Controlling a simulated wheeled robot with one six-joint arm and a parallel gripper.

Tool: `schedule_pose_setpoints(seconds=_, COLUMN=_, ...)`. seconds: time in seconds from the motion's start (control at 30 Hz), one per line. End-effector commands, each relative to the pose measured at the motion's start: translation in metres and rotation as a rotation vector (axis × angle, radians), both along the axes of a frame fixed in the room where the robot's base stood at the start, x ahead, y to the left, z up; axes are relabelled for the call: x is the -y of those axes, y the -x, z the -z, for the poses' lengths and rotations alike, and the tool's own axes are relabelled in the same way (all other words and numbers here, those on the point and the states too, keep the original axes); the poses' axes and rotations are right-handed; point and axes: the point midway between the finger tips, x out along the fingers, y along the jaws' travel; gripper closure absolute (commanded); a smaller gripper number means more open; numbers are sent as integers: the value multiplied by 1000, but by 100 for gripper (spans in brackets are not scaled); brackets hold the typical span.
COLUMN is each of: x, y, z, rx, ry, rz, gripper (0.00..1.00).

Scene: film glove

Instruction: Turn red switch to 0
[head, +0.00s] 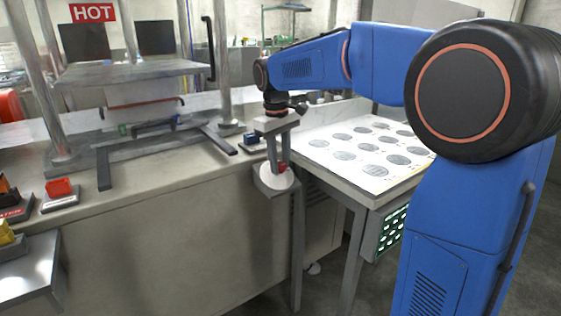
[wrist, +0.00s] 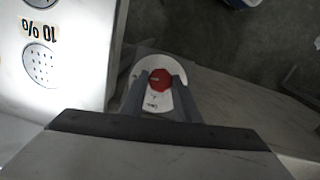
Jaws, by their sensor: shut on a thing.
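The red switch (head: 282,166) is a small red knob on a white round plate (head: 276,180), on a grey box at the top of a post at the bench's front edge. In the wrist view the red switch (wrist: 160,79) sits on its white plate (wrist: 156,101), with small marks too small to read. My gripper (head: 278,158) points down over it from above. In the wrist view its two grey fingers stand on the left and right of the knob, shut on it. The fingers partly hide the knob in the head view.
A table with a white sheet (head: 352,142) of grey discs stands to the right, close to the post. A press frame (head: 130,75) with a HOT sign (head: 93,12) behind it stands on the bench at left. A red block (head: 59,187) sits at the bench's left front.

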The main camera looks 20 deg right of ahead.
Motion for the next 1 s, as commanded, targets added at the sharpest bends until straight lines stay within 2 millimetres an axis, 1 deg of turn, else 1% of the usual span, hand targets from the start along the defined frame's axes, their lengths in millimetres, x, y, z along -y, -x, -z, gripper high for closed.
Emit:
schedule_pose_setpoints(seconds=0.37, x=-5, y=3, z=1, rx=53, ry=163, rz=-299, gripper=93)
schedule_pose_setpoints(seconds=1.0, x=-7, y=9, z=3, rx=148, ry=452, rz=-825, gripper=93)
